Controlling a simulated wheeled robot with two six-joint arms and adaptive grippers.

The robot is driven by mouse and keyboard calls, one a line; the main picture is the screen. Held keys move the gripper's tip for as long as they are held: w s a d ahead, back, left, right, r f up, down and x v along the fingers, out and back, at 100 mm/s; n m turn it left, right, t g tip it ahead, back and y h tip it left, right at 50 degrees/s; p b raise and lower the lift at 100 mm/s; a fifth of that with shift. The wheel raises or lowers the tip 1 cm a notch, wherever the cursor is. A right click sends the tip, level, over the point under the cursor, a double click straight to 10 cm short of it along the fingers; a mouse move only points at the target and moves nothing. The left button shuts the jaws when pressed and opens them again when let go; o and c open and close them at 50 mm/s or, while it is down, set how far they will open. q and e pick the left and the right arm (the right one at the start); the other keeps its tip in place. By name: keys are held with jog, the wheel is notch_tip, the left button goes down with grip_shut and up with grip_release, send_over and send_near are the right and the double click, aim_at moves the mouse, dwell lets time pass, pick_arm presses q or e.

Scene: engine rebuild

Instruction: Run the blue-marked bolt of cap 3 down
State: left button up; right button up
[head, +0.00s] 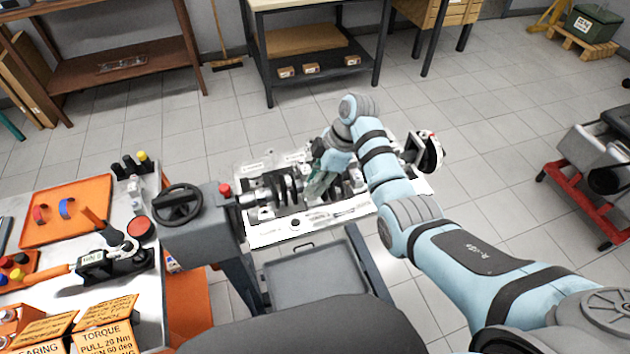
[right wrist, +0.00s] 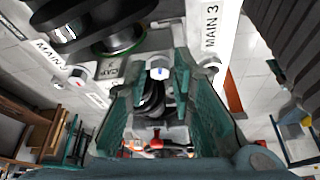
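In the head view the engine block (head: 350,208) lies on its stand, with the dark crankshaft (head: 272,190) in it. My right gripper (head: 316,182) reaches down over the middle of the block. In the right wrist view a bolt with a blue mark (right wrist: 159,72) stands between the teal fingertips of my right gripper (right wrist: 160,62). The fingers look apart, with small gaps beside the bolt head. A grey cap (right wrist: 109,71) lettered CAP lies beside it, near MAIN 3 labels; its number is not readable. My left gripper is outside the head view.
A workbench at the left holds an orange tray (head: 92,189), a black tool (head: 110,262) and orange torque cards (head: 104,340). A grey tray (head: 300,275) lies in front of the block. A red-based trolley (head: 583,210) stands at the right. Floor behind the block is clear.

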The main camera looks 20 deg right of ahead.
jog(key=shift+c, duration=0.3)
grip_shut()
jog(key=shift+r, duration=0.1)
